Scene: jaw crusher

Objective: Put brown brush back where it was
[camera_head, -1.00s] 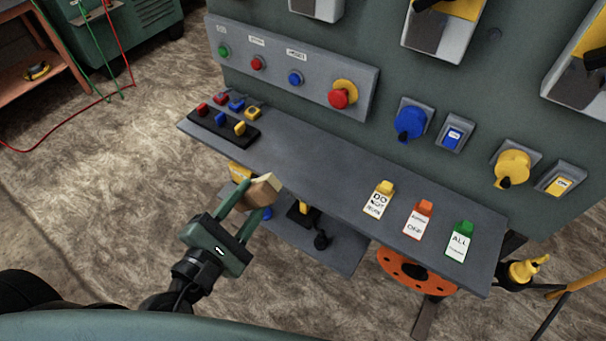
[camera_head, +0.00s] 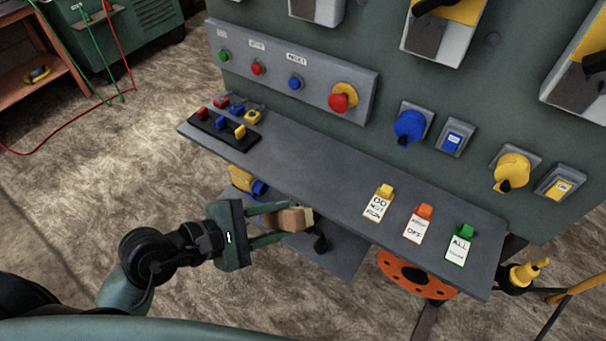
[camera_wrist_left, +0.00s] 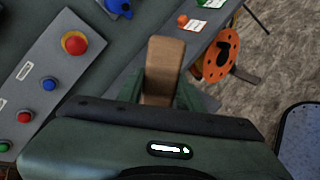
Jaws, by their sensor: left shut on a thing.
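My left gripper (camera_head: 268,224) is shut on the brown brush (camera_head: 288,219), a wooden block with a paler end. In the head view it is in front of the grey shelf's front edge and over the lower shelf. In the left wrist view the brush (camera_wrist_left: 162,72) sticks out from between the fingers of the left gripper (camera_wrist_left: 160,92). Whether the brush touches anything below it I cannot tell. My right gripper is not in view.
The upper grey shelf (camera_head: 310,165) holds padlocks on a black base and several tags. The lower shelf (camera_head: 335,255) bears a yellow and blue item (camera_head: 245,180) and a dark object (camera_head: 321,243). An orange disc (camera_head: 415,273) is below the upper shelf's right part.

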